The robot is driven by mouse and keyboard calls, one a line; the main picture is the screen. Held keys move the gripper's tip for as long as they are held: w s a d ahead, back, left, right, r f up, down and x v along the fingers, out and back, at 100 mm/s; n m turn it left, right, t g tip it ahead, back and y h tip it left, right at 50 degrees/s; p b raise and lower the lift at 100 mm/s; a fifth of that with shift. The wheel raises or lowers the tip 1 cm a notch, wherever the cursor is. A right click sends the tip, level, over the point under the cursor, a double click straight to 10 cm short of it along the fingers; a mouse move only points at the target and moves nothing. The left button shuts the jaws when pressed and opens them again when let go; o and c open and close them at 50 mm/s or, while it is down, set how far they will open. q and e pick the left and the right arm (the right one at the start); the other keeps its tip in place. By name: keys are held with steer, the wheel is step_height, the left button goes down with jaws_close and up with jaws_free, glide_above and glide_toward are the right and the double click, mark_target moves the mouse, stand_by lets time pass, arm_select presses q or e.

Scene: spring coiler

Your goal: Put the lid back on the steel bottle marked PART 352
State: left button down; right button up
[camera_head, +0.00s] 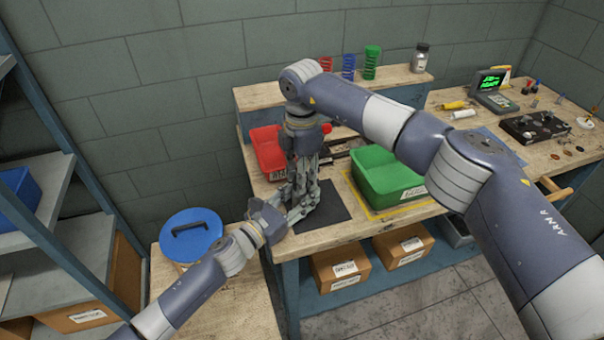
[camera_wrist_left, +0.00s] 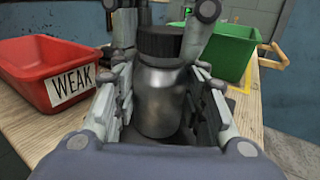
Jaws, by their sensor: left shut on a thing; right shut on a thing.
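In the left wrist view a steel bottle (camera_wrist_left: 161,100) stands upright between the fingers of my left gripper (camera_head: 287,217), which is shut on its body. A black lid (camera_wrist_left: 160,44) is at the bottle's top, in line with it. I cannot tell whether it is fully seated. My right gripper (camera_head: 305,198) points down from above, its fingers on either side of the lid, shut on it. In the head view the grippers hide the bottle and lid. No PART 352 marking is readable.
A red bin (camera_wrist_left: 42,72) marked WEAK is left of the bottle; a green bin (camera_head: 387,174) is to the right. A dark mat (camera_head: 335,212) lies under the grippers. Coloured springs (camera_head: 348,67) and another capped bottle (camera_head: 419,59) stand on the back shelf. A blue round lid (camera_head: 191,236) is at left.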

steer(key=m, duration=0.5)
steer(key=shift+m, duration=0.3)
steer(key=m, duration=0.5)
steer(key=shift+w, duration=0.1)
steer(key=o, duration=0.7)
steer(key=shift+r, duration=2.2)
steer(key=shift+c, duration=0.3)
